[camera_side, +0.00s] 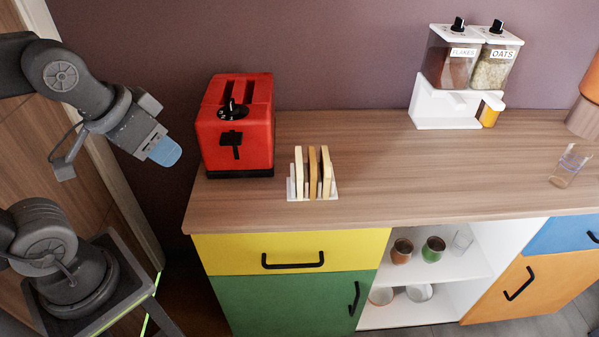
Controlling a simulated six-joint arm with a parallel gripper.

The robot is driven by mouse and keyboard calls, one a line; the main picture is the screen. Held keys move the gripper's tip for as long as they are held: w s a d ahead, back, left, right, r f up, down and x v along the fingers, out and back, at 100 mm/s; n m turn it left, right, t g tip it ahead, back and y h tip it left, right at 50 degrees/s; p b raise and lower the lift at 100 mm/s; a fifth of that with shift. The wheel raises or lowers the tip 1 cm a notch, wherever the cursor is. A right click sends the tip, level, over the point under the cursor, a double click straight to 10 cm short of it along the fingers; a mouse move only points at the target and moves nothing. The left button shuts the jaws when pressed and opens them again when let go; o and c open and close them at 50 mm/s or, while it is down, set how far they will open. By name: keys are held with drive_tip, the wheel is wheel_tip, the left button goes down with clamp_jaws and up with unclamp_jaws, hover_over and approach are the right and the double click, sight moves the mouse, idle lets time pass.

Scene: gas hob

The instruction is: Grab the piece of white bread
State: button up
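Several slices of bread stand upright, side by side, in a small white rack (332,192) on the counter. A pale, white-looking slice (299,172) is toward the left of the rack. A browner slice (313,173) is in the middle, and another pale slice (326,172) is at the right. Which slices are white bread is hard to tell at this size. My gripper (165,151), with blue fingertips, is in the air left of the toaster, well apart from the bread. Nothing shows held at its tips. Its finger gap is not clear from this side.
A red toaster (236,125) stands left of and behind the rack, between my gripper and the bread. A cereal dispenser (465,75) stands at the back right, and a clear glass (570,165) at the far right. The wooden counter (420,165) is clear right of the rack.

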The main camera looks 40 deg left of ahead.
drive_tip(key=shift+c, duration=0.9)
drive_tip(key=n+g+y, duration=0.2)
drive_tip(key=n+y, duration=0.1)
drive_tip(key=n, duration=0.6)
hover_over(299, 159)
drive_tip(key=s+d, duration=0.2)
drive_tip(key=f, duration=0.9)
drive_tip(key=shift+d+f, duration=0.2)
drive_tip(key=shift+f, duration=0.1)
drive_tip(key=shift+a+x, duration=0.15)
drive_tip(key=shift+x, duration=1.15)
drive_tip(key=shift+a+x, duration=0.15)
drive_tip(key=shift+x, duration=1.2)
drive_tip(key=shift+r, duration=0.1)
drive_tip(key=shift+c, duration=0.3)
